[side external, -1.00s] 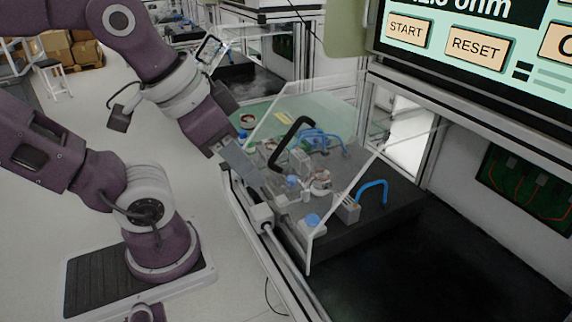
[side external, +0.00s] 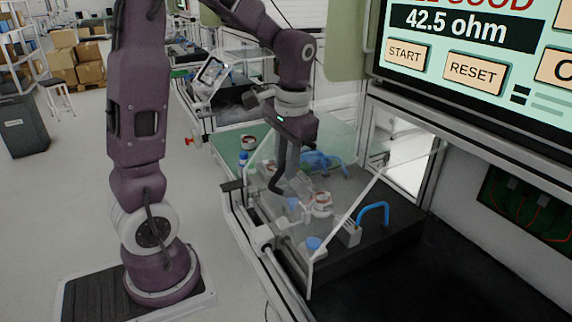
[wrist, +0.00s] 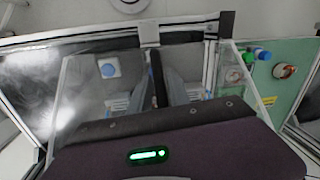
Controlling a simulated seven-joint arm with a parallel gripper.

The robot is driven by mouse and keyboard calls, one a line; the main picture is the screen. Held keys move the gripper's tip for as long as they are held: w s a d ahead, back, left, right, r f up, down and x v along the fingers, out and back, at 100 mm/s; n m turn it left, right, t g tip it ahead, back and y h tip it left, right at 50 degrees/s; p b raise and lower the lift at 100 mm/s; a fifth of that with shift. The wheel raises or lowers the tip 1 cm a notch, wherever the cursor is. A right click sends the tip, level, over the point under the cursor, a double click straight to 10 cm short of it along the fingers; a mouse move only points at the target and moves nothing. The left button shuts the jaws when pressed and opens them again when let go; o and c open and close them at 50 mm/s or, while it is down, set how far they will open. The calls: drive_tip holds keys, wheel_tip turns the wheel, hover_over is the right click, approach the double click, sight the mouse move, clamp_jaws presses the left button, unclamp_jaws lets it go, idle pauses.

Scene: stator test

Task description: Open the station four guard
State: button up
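The station guard (side external: 330,225) is a clear panelled cover over the fixture in the side external view, standing tilted above the black bench. Its black bar handle (side external: 276,182) is on the front panel and also shows in the wrist view (wrist: 158,80). My gripper (side external: 289,165) points down at this handle. In the wrist view its two grey fingers (wrist: 158,90) lie on either side of the handle, close to it. Whether they press on it cannot be told. Behind the panel are parts with blue caps (side external: 313,243) and a copper-coloured stator (side external: 321,203).
A blue hose (side external: 373,208) arches up at the bench's right. A green mat (side external: 226,146) with small bottles (side external: 243,157) lies left of the guard. A screen (side external: 460,55) reading 42.5 ohm hangs over the bench. The dark bench front (side external: 400,285) is clear.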

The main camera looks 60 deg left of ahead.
drive_tip(key=shift+f, duration=0.25)
clamp_jaws()
idle(1.3)
